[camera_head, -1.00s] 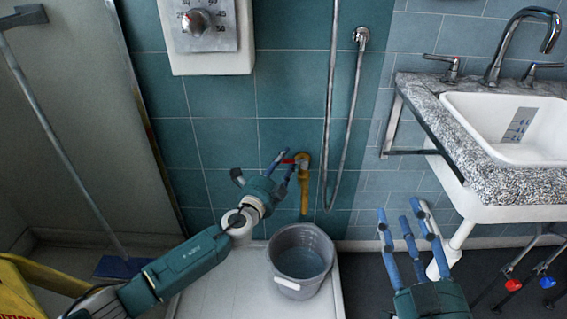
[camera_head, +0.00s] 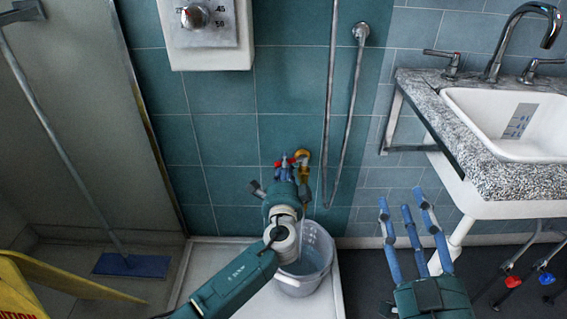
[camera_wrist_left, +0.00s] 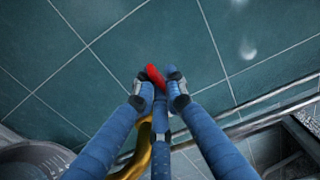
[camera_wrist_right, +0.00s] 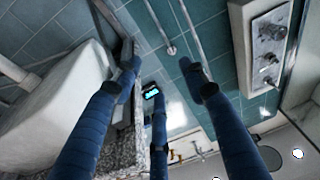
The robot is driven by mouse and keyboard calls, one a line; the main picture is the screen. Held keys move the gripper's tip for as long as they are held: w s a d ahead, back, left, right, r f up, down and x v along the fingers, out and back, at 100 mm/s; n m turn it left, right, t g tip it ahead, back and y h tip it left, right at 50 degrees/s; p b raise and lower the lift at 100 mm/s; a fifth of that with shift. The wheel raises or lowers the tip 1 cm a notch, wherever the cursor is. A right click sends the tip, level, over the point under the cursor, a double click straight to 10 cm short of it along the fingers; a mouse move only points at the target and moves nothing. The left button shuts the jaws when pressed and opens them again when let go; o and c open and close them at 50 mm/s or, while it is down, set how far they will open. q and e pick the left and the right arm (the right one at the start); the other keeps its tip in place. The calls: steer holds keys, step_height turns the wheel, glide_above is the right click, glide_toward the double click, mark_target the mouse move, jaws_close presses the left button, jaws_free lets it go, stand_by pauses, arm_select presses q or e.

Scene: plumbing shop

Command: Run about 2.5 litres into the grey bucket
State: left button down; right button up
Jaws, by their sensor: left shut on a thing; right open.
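The grey bucket (camera_head: 322,262) stands upright on the white tray below the brass tap (camera_head: 303,156); its rim shows at lower left in the left wrist view (camera_wrist_left: 30,160). My left gripper (camera_head: 287,164) is shut on the tap's red handle (camera_wrist_left: 154,75), seen between its fingertips in the left wrist view. My left arm hides the lower part of the tap and part of the bucket's mouth. I cannot clearly tell whether water runs or how high it stands. My right gripper (camera_head: 408,208) is open and empty, in front of the sink's left leg.
A white sink (camera_head: 470,115) in a speckled counter is at right, with red and blue valves below. A shower control (camera_head: 205,30) and hanging metal hose (camera_head: 352,110) are on the tiled wall. A blue-headed floor squeegee (camera_head: 130,265) and yellow caution sign (camera_head: 45,285) are left.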

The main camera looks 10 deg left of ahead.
arm_select(q)
steer(key=shift+s+d+n+y+b, duration=0.15)
steer(key=shift+s+n+y+b, duration=0.15)
steer(key=shift+n+y, duration=0.35)
arm_select(e)
steer(key=r+t, duration=0.1)
steer(key=s+r, duration=0.1)
steer(key=r, duration=0.1)
steer(key=r+t+y, duration=0.1)
steer(key=r, duration=0.1)
steer(key=shift+s+a+r+t, duration=0.1)
steer(key=shift+s+t, duration=0.2)
steer(key=shift+s, duration=0.05)
arm_select(q)
steer(key=c, duration=1.8)
jaws_free()
steer(key=shift+o, duration=0.2)
steer(key=v, duration=1.2)
steer(key=shift+d, duration=0.15)
steer(key=shift+w, duration=0.1)
